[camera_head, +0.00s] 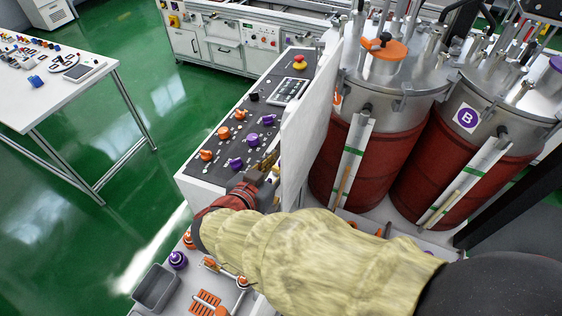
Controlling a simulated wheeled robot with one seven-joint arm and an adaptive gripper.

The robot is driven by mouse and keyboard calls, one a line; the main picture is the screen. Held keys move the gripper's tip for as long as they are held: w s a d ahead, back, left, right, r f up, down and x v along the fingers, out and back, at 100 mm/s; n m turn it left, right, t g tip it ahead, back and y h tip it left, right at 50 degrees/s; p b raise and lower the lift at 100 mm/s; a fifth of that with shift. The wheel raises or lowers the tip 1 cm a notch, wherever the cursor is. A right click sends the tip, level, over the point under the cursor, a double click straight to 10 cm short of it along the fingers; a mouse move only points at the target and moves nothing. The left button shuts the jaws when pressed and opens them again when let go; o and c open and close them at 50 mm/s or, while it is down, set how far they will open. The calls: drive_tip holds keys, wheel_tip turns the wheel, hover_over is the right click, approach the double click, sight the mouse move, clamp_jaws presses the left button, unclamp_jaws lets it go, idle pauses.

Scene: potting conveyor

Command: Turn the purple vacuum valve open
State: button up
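Several purple knobs sit on the sloped black control panel (226,128), among them an upper one (268,119), a middle one (252,136) and a lower one (236,163). I cannot read their labels, so I cannot tell which, if any, is the vacuum valve. Another purple part (557,63) is cut off by the right edge, on the lid of the tank marked B (465,117). My gripper (268,162) is over the panel's lower right, just right of the lower purple knob. Its fingers are small and partly hidden, so their opening and any contact are unclear.
A white upright plate (303,130) stands right beside my gripper. A red-jacketed tank with an orange cap (384,48) is behind it. Below are a grey bin (156,288) and a purple-topped fitting (178,260). Green floor lies open at left, beside a white table (60,95).

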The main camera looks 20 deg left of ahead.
drive_tip(key=shift+x, duration=0.85)
drive_tip(key=c, duration=0.3)
drive_tip(key=c, duration=0.4)
clamp_jaws()
